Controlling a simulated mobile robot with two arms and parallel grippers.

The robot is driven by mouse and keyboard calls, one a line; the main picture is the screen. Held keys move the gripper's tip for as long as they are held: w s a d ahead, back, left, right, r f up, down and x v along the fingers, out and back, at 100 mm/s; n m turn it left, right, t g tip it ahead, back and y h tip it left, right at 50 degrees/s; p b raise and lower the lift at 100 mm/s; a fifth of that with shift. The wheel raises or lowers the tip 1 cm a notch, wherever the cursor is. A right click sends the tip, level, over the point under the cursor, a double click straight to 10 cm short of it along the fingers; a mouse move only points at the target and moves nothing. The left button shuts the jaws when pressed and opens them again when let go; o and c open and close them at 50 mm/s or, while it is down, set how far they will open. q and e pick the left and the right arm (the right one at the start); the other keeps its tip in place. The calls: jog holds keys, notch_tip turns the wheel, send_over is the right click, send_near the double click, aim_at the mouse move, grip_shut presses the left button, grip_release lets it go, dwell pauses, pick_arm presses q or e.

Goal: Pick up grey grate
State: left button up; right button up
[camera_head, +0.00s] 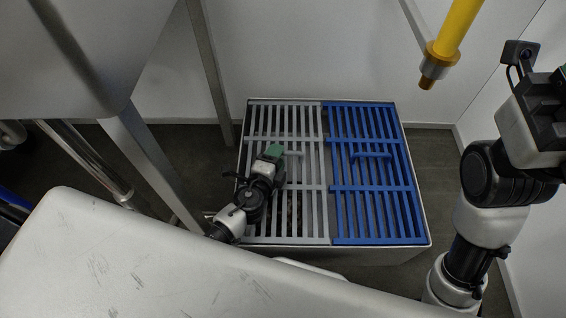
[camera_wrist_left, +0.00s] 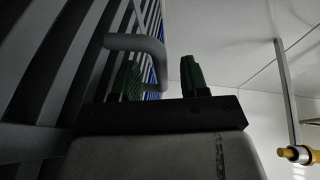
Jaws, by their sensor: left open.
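The grey grate (camera_head: 318,214) is the left of two slatted covers lying flat on a metal tank. Its grey loop handle (camera_head: 294,153) stands up near the middle, and it also shows in the left wrist view (camera_wrist_left: 135,42). My left gripper (camera_head: 273,153) is over the grate, close beside the handle. In the left wrist view its two green fingers (camera_wrist_left: 161,76) are apart, and part of the handle shows between them; I cannot tell its depth. My left arm hides part of the grate. My right arm is raised at the right edge; its fingertips are not visible.
A blue grate (camera_head: 374,205) with its own handle adjoins on the right. The tank rim (camera_head: 425,222) surrounds both. Metal legs (camera_head: 209,70) stand at left. A yellow pipe (camera_head: 457,25) hangs above right. White walls are close behind and right.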

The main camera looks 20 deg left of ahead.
pick_arm(q)
jog(key=shift+w, duration=0.2)
grip_shut()
dwell(1.2)
